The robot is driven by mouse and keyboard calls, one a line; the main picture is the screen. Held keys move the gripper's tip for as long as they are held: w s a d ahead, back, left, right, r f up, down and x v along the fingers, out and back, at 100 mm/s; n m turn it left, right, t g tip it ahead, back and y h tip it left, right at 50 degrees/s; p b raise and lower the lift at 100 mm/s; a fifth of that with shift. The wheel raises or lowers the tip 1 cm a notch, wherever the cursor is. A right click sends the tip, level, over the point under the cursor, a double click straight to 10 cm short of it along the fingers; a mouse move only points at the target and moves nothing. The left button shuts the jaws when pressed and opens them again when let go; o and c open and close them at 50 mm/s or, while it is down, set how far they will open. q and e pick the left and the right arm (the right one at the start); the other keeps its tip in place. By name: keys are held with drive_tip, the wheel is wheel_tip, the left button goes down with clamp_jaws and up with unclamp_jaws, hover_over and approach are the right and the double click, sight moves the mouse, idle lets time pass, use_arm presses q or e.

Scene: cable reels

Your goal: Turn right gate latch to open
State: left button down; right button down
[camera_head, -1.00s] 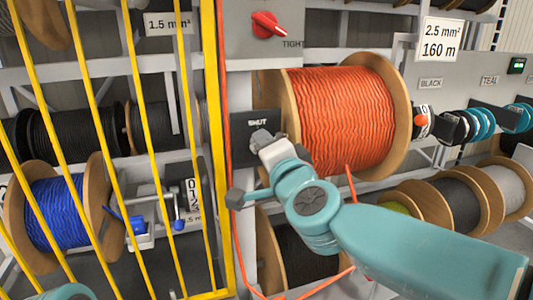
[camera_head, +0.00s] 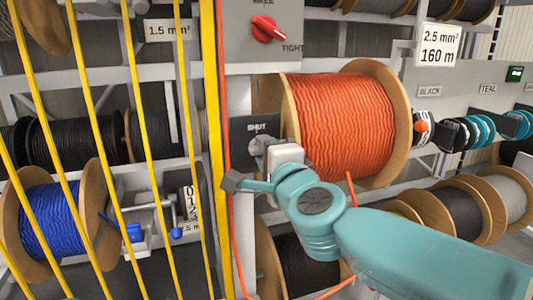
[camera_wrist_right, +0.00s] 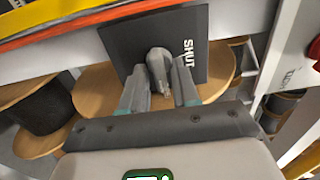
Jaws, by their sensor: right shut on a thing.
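The gate latch is a grey handle (camera_wrist_right: 158,62) on a black plate (camera_head: 240,142) marked SHUT, just right of the gate's yellow post. In the right wrist view the plate (camera_wrist_right: 122,40) is tilted, and the handle stands between my two finger pads. My right gripper (camera_head: 262,150) is shut on the latch handle; it also shows in the right wrist view (camera_wrist_right: 159,82). In the head view my gripper partly hides the handle. The yellow barred gate (camera_head: 218,120) fills the left. My left gripper is out of view.
An orange cable reel (camera_head: 345,125) sits close to the right of my right gripper. A red FREE/TIGHT knob (camera_head: 267,29) is above. An orange cable (camera_head: 232,240) runs down beside the yellow post. A blue reel (camera_head: 50,218) stands behind the bars.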

drive_tip(key=c, duration=1.2)
unclamp_jaws()
drive_tip(key=shift+a, duration=0.1)
drive_tip(key=shift+o, duration=0.2)
drive_tip(key=v, duration=1.6)
drive_tip(key=shift+s, duration=0.2)
